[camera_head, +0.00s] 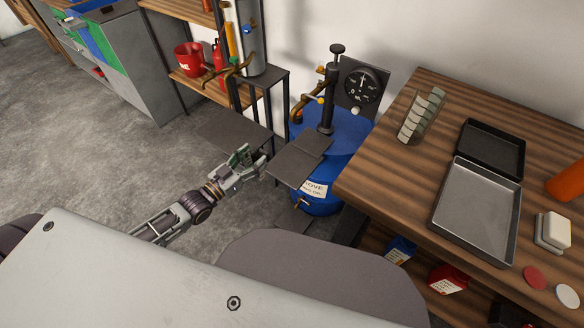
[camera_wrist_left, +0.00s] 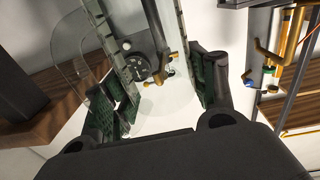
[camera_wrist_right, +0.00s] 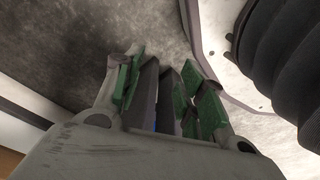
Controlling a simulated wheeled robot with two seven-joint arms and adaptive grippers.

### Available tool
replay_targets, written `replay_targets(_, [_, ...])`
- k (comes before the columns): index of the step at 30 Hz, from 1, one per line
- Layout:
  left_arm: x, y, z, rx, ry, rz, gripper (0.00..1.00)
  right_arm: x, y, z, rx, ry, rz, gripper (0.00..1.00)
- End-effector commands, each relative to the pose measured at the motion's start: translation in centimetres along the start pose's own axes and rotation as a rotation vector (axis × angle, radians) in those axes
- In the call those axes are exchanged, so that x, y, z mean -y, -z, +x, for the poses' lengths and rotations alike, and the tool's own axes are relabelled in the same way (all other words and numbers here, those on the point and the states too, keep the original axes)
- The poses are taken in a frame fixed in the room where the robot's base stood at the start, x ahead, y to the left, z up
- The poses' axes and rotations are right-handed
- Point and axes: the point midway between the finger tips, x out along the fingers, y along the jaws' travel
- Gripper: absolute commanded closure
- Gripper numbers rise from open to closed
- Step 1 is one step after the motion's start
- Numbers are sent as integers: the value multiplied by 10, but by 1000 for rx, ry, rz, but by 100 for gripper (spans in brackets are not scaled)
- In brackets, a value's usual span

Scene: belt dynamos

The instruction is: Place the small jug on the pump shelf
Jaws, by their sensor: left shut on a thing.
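The small jug is clear and see-through; in the left wrist view the jug (camera_wrist_left: 176,40) stands between my finger pads, its curved handle on the left. My left gripper (camera_head: 250,160) is shut on it, and the jug is hard to make out in the head view. A dark flat plate (camera_head: 292,166), apparently the pump shelf, sits in front of the blue drum (camera_head: 350,130) with the black hand pump (camera_head: 328,100). The gripper is just left of this plate; their height difference is unclear. My right gripper (camera_wrist_right: 165,95) shows only in its wrist view, with its fingers apart and no held thing visible.
Another dark plate (camera_head: 235,130) lies behind my left gripper. A wooden table (camera_head: 385,165) on the right bears an open metal tray (camera_head: 478,208), a white block and an orange bottle. Grey floor is clear on the left.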

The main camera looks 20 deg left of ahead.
Motion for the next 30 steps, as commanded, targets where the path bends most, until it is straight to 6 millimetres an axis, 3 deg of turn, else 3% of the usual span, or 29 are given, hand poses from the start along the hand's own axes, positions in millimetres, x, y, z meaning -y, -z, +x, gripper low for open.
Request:
replay_targets(15, [11,-21,-7,2,-140,3,72,10,36,-34,-12,18,1,60])
replay_targets(30, [21,-36,-14,10,-268,-3,72,18,58,-76,-19,35,1,60])
